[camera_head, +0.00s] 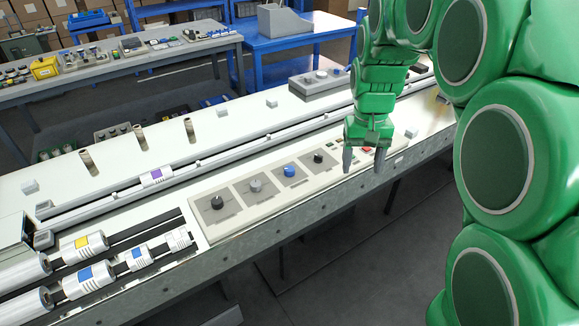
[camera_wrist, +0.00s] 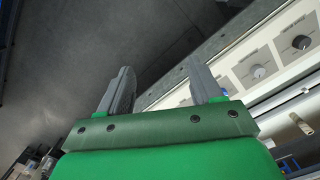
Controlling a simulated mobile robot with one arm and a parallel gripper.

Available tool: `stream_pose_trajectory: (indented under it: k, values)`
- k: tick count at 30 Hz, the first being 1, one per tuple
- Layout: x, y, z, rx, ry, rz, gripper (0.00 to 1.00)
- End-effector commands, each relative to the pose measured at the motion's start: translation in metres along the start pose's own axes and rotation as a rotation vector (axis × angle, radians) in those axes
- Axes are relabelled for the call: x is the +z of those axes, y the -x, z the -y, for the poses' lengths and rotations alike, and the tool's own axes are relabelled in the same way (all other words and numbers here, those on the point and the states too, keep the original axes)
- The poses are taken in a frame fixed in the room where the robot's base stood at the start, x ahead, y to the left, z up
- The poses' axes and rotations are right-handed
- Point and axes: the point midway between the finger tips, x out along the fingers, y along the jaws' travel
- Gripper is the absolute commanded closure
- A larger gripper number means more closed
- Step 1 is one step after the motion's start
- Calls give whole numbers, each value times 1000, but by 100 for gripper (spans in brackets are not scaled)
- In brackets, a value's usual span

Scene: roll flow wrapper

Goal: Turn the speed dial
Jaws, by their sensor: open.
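A beige control panel (camera_head: 235,226) on the machine's front ledge carries a row of dials. They are a black dial (camera_head: 217,202), a grey dial (camera_head: 256,185), a blue dial (camera_head: 290,170) and another black dial (camera_head: 319,157). The labels are too small to read, so I cannot tell which is the speed dial. My gripper (camera_head: 364,162) is open and empty, fingers pointing down near the panel's right end, right of the dials. In the wrist view, my gripper (camera_wrist: 158,66) shows both fingers apart; a black dial (camera_wrist: 301,42) and a grey dial (camera_wrist: 258,71) lie to their right.
A red button (camera_head: 367,150) sits close to my gripper. Rollers with coloured labels (camera_head: 85,279) lie at the lower left. Upright posts (camera_head: 139,138) stand on the white machine bed. Floor is open in front of the machine; a cluttered bench (camera_head: 150,60) stands behind.

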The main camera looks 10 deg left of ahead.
Motion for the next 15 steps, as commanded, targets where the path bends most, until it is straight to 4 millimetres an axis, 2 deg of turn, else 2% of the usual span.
stream_pose_trajectory:
  k: [3,15]
  values:
    - [-29,-8,12,2,19,-3,35]
    - [-115,-36,57,5,81,-29,35]
